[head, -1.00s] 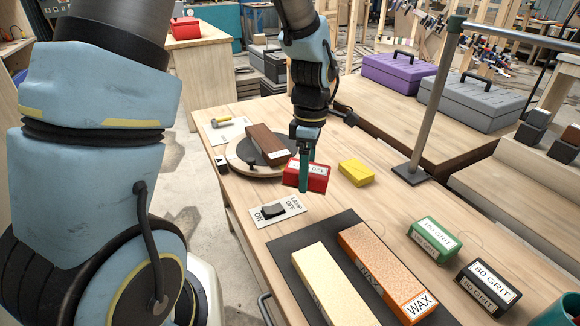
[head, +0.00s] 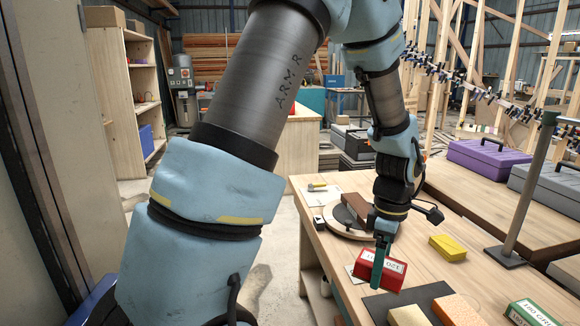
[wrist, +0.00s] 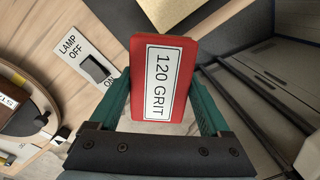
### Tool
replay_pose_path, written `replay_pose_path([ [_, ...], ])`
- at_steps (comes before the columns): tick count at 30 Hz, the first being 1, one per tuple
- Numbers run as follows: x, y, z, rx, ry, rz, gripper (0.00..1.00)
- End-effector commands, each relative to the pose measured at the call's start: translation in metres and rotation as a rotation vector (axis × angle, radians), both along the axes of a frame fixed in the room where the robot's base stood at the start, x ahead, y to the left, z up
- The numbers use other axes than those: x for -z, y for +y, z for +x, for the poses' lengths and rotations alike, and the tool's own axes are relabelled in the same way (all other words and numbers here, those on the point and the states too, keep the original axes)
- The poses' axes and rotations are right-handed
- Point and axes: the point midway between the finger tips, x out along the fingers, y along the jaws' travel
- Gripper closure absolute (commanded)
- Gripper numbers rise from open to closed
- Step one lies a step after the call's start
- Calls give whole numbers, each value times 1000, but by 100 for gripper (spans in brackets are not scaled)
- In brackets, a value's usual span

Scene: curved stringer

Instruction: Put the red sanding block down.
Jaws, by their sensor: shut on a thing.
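The red sanding block (head: 393,270), with a white "120 GRIT" label, is held between the green fingers of my gripper (head: 378,272). In the wrist view the red block (wrist: 180,55) sits between both fingers with its label facing the camera. The block is over the workbench (head: 337,258), in front of the turntable. I cannot tell whether its underside touches the wood. In the head view it partly hides the lamp switch plate (head: 352,272); in the wrist view the plate (wrist: 84,52) lies just left of the block.
The turntable (head: 335,219) with a brown block (head: 354,208) stands behind. A yellow block (head: 447,247) lies to the right, a green block (head: 528,314) at front right. A dark mat (head: 385,307) is close in front. A lamp post (head: 525,200) rises at right.

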Motion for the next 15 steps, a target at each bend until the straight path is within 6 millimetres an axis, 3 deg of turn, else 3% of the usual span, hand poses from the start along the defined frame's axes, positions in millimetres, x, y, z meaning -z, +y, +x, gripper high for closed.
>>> replay_pose_path([
  [9, 16, 25, 26, 88, 1, 1, 94],
  [15, 34, 55, 51, 189, 2, 1, 94],
])
